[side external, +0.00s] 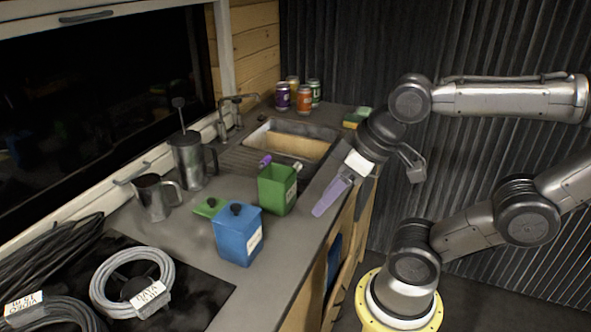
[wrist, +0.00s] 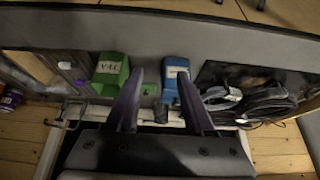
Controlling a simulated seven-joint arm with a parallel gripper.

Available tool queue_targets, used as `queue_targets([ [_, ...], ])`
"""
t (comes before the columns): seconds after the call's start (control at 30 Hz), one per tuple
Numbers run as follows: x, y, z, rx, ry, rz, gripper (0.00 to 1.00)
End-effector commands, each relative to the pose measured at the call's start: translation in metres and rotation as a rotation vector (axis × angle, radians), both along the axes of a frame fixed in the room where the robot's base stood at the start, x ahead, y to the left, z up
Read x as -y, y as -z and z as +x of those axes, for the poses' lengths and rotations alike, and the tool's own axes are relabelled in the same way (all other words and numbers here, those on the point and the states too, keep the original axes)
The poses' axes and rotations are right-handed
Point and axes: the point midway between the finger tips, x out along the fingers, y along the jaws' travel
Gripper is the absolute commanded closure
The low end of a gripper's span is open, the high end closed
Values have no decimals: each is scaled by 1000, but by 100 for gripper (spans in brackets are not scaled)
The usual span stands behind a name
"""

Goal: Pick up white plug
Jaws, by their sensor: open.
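I cannot clearly pick out a white plug. A small pale piece (side external: 298,166) shows at the right rim of the open green canister (side external: 277,190) in the side external view, but it is too small to identify. My gripper (side external: 320,212) is above the counter's front edge, right of the green canister, with its purple fingers pointing down and left.
The lidded blue canister (side external: 238,236) stands in front of the green one, near a green lid (side external: 209,207). A metal pitcher (side external: 151,198) and a press pot (side external: 190,163) stand by the window. Coiled cables (side external: 105,285) lie front left; a sink (side external: 288,142) and cans (side external: 304,99) are behind.

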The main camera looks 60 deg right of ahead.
Motion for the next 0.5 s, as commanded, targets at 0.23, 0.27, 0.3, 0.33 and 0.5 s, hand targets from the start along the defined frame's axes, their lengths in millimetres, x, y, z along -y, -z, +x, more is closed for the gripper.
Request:
queue_targets([
  [0.23, 0, 0, 0, 0, 0, 0, 38],
  [0.27, 0, 0, 0, 0, 0, 0, 38],
  [0.3, 0, 0, 0, 0, 4, 2, 38],
  [0.33, 0, 0, 0, 0, 10, 5, 38],
  [0.5, 0, -10, -1, -11, 122, 64, 38],
])
